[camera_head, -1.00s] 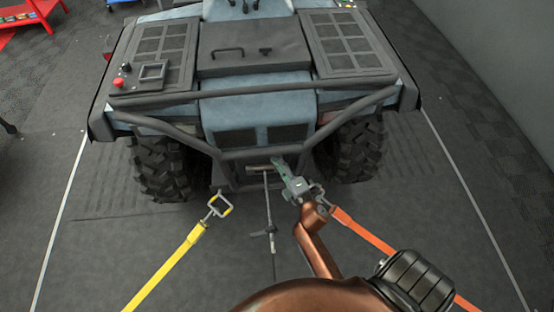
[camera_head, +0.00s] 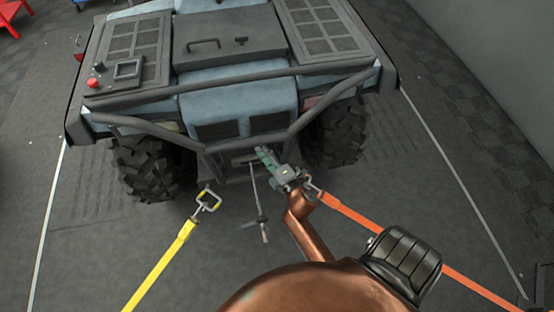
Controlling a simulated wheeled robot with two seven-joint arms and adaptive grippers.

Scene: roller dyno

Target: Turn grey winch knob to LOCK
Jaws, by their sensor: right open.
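The blue-grey vehicle (camera_head: 232,86) faces me with its black tube bumper. The winch (camera_head: 242,158) sits low in the middle of the bumper, and a thin grey line (camera_head: 254,190) hangs from it. I cannot clearly make out the grey winch knob; the area right of the winch is partly hidden by my right gripper. My right gripper (camera_head: 264,156), with greenish fingers, is open at the bumper just right of the winch. Whether it touches anything there I cannot tell. My left gripper is not in view.
A yellow strap (camera_head: 160,266) with a hook lies left of the winch line. An orange strap (camera_head: 372,226) runs to the right, partly behind my right arm. A red button (camera_head: 93,82) is on the vehicle's left top.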

